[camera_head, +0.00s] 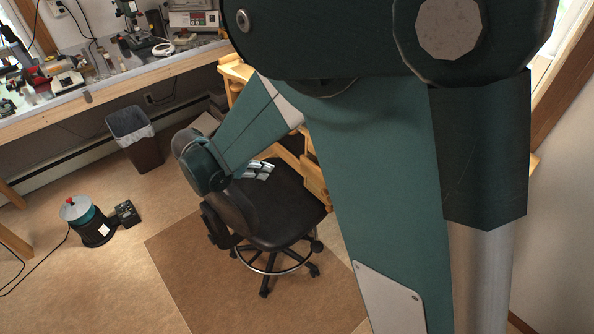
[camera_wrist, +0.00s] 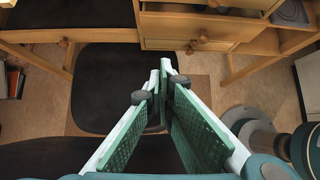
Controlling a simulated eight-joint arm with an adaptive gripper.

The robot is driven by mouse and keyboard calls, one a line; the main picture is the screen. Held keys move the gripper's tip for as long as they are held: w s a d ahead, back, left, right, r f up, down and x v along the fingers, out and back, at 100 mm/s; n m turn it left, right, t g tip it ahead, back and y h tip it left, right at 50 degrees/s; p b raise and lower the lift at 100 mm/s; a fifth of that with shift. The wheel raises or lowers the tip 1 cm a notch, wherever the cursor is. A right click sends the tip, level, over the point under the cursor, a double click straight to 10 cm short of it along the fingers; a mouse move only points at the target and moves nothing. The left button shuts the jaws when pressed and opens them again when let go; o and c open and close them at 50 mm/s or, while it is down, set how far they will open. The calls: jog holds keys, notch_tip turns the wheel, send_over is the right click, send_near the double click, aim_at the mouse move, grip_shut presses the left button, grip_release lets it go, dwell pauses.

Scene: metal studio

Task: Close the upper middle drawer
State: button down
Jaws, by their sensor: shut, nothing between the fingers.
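The light wooden desk drawers show at the top of the wrist view, with a drawer front (camera_wrist: 205,24) bearing a round knob right of centre. How far each drawer stands out is hard to tell. My gripper (camera_wrist: 162,70) is shut and empty, its tips below and left of the drawer fronts, apart from them in the picture. In the head view the wooden desk (camera_head: 314,182) is mostly hidden behind my arm.
A black swivel chair (camera_head: 275,215) stands by the desk, under my wrist; its dark seat (camera_wrist: 100,85) lies behind my fingers in the wrist view. A bin (camera_head: 135,140), a workbench (camera_head: 110,88) and a green-and-black device (camera_head: 88,222) stand at the left.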

jog(key=a, duration=0.2)
jog(key=shift+s+a+r+t, duration=0.15)
jog(key=shift+a+r+t, duration=0.15)
jog(key=shift+a, duration=0.1)
jog(key=shift+d+f, duration=0.1)
jog(key=shift+f, duration=0.1)
jog(key=b, duration=0.4)
send_near(305, 174)
notch_tip(305, 174, down, 3)
jog(key=a, duration=0.1)
jog(key=shift+w+d, duration=0.55)
jog(key=shift+d, duration=0.15)
jog(key=shift+w+d, duration=0.5)
jog(key=shift+d, duration=0.25)
